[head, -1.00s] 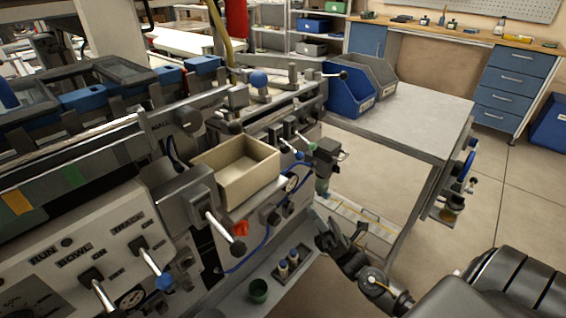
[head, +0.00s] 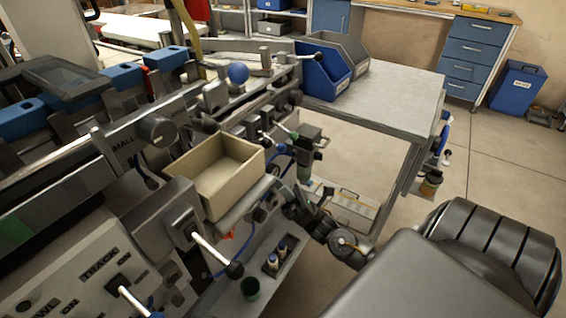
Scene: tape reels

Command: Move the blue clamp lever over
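Several levers on the machine have blue parts, and I cannot tell for sure which is the blue clamp lever. A large blue ball knob (head: 238,73) stands upright on the top rail. A small lever with a blue tip (head: 267,137) is behind the beige bin, and another blue knob (head: 155,313) is at the bottom edge. My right gripper (head: 309,193) is to the right of the beige bin, low beside the machine. Its fingers look spread, with nothing visible between them. It is apart from the ball knob. My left gripper is not in view.
The beige bin (head: 208,204) sits empty on the machine front. A black-knobbed lever (head: 216,255) sticks out below it. A blue bin (head: 320,79) and a grey bin (head: 352,58) stand on the grey side table (head: 395,100).

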